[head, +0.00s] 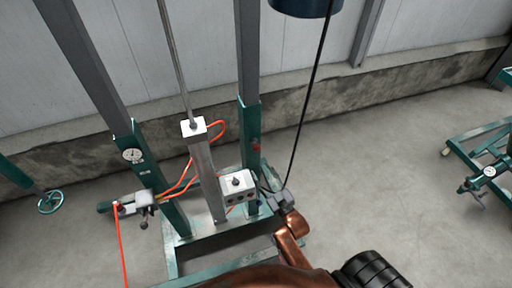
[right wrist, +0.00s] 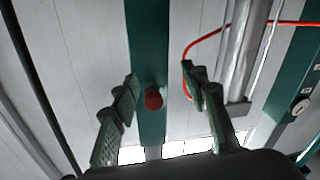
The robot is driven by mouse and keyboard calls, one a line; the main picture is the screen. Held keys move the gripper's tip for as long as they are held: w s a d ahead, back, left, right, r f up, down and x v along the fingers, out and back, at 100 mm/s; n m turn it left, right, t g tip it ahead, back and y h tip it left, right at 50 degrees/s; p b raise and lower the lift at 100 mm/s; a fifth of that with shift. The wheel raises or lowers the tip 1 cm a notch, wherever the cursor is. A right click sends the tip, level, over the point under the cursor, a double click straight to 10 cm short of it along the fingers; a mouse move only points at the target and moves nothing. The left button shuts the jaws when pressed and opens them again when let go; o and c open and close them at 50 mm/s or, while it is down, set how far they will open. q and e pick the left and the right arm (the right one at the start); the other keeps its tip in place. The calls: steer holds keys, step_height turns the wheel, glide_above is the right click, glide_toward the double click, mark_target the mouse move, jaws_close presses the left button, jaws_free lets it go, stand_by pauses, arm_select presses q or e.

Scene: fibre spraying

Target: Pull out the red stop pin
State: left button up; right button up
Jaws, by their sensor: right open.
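The red stop pin (head: 257,147) shows as a small red knob on the right green-and-grey post in the head view. In the right wrist view its round red end (right wrist: 153,99) faces me on the green post, between the fingers. My right gripper (head: 274,195) is near the foot of that post, below the pin in the head picture. In the right wrist view my right gripper (right wrist: 160,88) is open, one finger on each side of the pin, with gaps on both sides. I cannot tell the remaining distance in depth. My left gripper is not in view.
A white control box (head: 238,186) is left of my right gripper. A silver cylinder (head: 205,172) with orange hoses stands between the posts. A black cable (head: 305,112) hangs from a dark blue drum (head: 306,6). Bare floor (head: 375,165) lies to the right.

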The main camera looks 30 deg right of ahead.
mark_target(258, 151)
steer(key=r+t, duration=0.1)
steer(key=r+t+h, duration=0.1)
steer(key=r, duration=0.1)
steer(key=r+t, duration=0.1)
steer(key=r, duration=0.1)
steer(key=shift+w+d, duration=0.35)
steer(key=shift+d, duration=0.05)
steer(key=x, duration=0.7)
steer(key=shift+w+d+r, duration=0.15)
steer(key=shift+r, duration=0.05)
steer(key=shift+c, duration=0.2)
jaws_close()
